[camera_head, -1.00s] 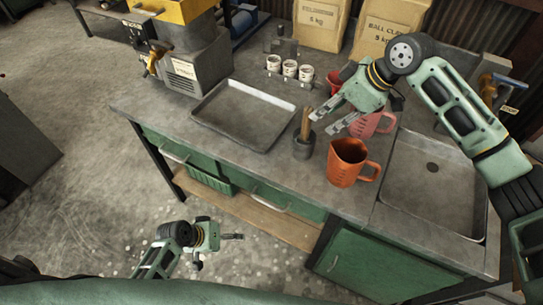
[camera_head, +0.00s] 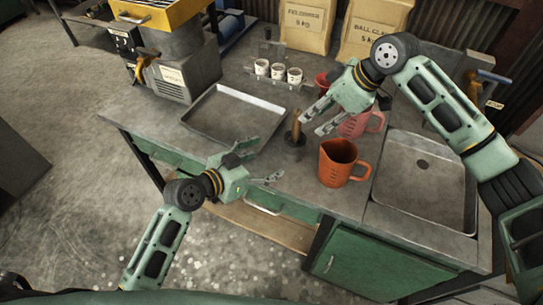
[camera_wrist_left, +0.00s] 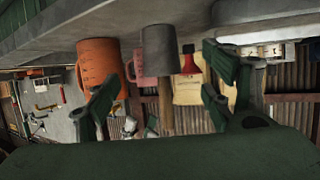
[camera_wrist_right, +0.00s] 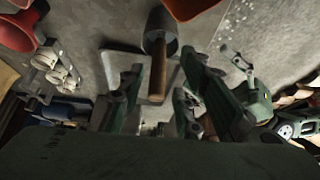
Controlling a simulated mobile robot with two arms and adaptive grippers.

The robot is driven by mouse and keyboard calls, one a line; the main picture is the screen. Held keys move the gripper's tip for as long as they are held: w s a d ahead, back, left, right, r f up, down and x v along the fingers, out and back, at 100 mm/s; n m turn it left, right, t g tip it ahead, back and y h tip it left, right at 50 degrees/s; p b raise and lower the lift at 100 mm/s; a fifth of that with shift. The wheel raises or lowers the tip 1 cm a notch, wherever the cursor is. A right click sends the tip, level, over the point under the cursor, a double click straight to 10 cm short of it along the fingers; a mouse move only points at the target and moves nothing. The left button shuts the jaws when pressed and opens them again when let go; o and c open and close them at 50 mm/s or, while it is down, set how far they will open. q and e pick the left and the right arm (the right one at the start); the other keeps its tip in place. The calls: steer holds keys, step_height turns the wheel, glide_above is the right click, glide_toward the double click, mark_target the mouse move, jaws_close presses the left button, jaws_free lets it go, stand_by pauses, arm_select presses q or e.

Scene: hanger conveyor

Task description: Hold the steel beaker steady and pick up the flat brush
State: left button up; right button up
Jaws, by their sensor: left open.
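The steel beaker (camera_head: 294,139) is a small dark grey cup standing upright on the bench, with the flat brush's wooden handle (camera_head: 297,119) rising from it. My left gripper (camera_head: 276,155) is open and empty, left of and in front of the beaker. In the left wrist view the beaker (camera_wrist_left: 158,50) appears upside down, ahead between the fingers. My right gripper (camera_head: 312,124) is open just right of the handle, fingers pointing towards it. In the right wrist view the handle (camera_wrist_right: 158,75) lies in line with the gap between the fingers. The brush's lower end is hidden in the beaker.
An orange jug (camera_head: 338,165) stands close right of the beaker, with a pink jug (camera_head: 357,125) behind it. A metal tray (camera_head: 229,112) lies to the left and a sink (camera_head: 425,185) to the right. Several small cups (camera_head: 278,72) stand behind.

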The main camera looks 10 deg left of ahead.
mark_target(287, 152)
arm_select(q)
steer(key=x, duration=1.1)
steer(key=shift+w+d+f, duration=0.15)
steer(key=shift+w+f, duration=0.05)
steer(key=shift+w, duration=0.15)
steer(key=shift+c, duration=0.4)
steer(key=shift+s, duration=0.1)
steer(key=c, duration=1.4)
steer(key=shift+f, duration=0.1)
